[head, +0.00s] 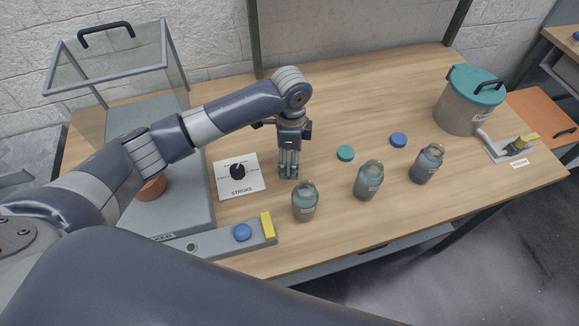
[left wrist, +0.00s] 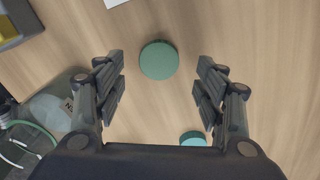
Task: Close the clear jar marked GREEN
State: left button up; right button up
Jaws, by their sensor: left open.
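Three clear jars with pale labels stand in a row: a left jar (head: 305,204), a middle jar (head: 368,183) and a right jar (head: 427,166). The labels are too small to read in the head view. A green cap (left wrist: 159,60) lies flat on the table, seen between the spread fingers of my left gripper (left wrist: 161,82). In the head view that gripper (head: 289,174) points down just behind the left jar, open and empty, largely hiding the green cap. One jar (left wrist: 58,104) shows at the left wrist view's left edge, its label partly visible. My right gripper is not in view.
A teal cap (head: 346,153) and a blue cap (head: 398,140) lie behind the jars. A teal-lidded pot (head: 465,105) stands at the back right. A STROKE dial card (head: 238,176) and a grey panel with a blue button (head: 242,232) are left of the jars.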

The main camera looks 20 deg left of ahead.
aim_at(289, 170)
pick_arm(q)
jog(key=shift+d+f+p, duration=0.1)
jog(key=shift+f+p, duration=0.2)
jog(key=shift+f, duration=1.4)
jog(key=c, duration=0.8)
